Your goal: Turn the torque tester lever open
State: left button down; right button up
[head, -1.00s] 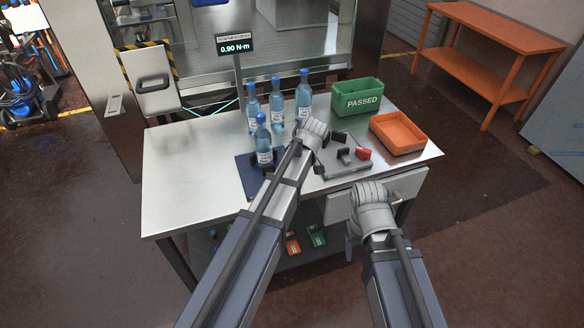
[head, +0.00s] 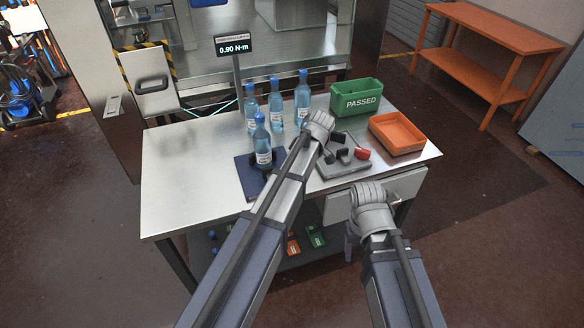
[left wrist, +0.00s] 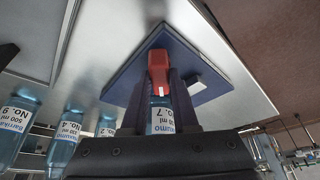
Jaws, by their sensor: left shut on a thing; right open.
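The torque tester is a dark blue base (head: 246,176) with a blue bottle (head: 262,145) standing upright on it. Its readout (head: 233,45) on a pole shows 0.90 N-m. In the upside-down left wrist view, the red lever handle (left wrist: 158,66) sits between the fingers of my left gripper (left wrist: 157,95), which is shut on it. The bottle's label (left wrist: 161,120) shows just beyond, and the base (left wrist: 122,88) lies behind. In the head view my left forearm hides the lever and fingertips. My right gripper (head: 351,246) is open, pointing down beside the table's front edge.
Several blue bottles (head: 277,105) stand behind the tester. A grey fixture (head: 340,167) with black blocks and a red part (head: 361,153) is to the right. The table's left side (head: 190,170) is clear.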

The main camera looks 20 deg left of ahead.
pick_arm(q)
jog(key=c, duration=0.7)
grip_release()
jog(key=shift+r, duration=0.1)
jog(key=p+v, duration=0.7)
jog(key=shift+d+r, duration=0.15)
jog(key=shift+r, duration=0.1)
